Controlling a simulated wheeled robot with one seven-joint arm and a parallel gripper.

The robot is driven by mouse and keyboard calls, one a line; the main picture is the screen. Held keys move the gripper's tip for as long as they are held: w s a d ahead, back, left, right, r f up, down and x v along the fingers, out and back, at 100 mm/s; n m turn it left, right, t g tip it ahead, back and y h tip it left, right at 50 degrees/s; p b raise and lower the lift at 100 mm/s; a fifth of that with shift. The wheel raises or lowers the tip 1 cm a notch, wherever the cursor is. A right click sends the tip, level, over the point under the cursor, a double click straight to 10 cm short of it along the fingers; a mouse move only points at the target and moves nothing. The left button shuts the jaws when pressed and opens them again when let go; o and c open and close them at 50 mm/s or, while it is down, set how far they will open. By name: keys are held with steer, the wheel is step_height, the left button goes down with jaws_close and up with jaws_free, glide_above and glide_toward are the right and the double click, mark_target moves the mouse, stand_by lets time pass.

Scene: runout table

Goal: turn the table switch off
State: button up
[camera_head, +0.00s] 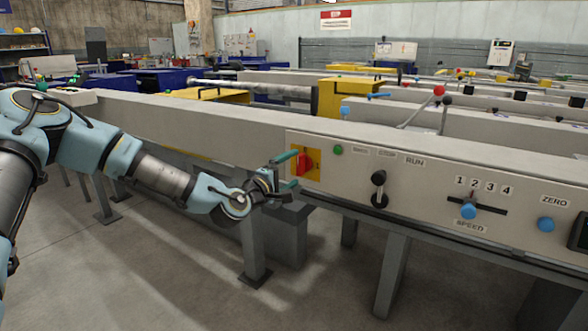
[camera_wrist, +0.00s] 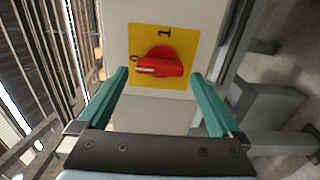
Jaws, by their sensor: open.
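The table switch is a red rotary knob (camera_head: 305,162) on a yellow plate (camera_head: 316,175) at the left end of the light grey control panel. In the wrist view the knob (camera_wrist: 158,62) lies crosswise. Its white mark is at the left end, on the side of the partly hidden 0; the 1 is above. My gripper (camera_head: 288,171) is open in front of the plate, with its green fingers above and below the knob's level. In the wrist view my gripper (camera_wrist: 160,76) has one finger on each side of the knob, apart from it and empty.
Right of the switch are a green button (camera_head: 338,150), a black lever (camera_head: 379,188), a blue speed slider knob (camera_head: 468,211) and a blue zero button (camera_head: 546,224). A grey table leg (camera_head: 252,245) stands below my gripper. The floor in front is clear.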

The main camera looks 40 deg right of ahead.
steer(key=v, duration=0.9)
steer(key=shift+a, duration=0.1)
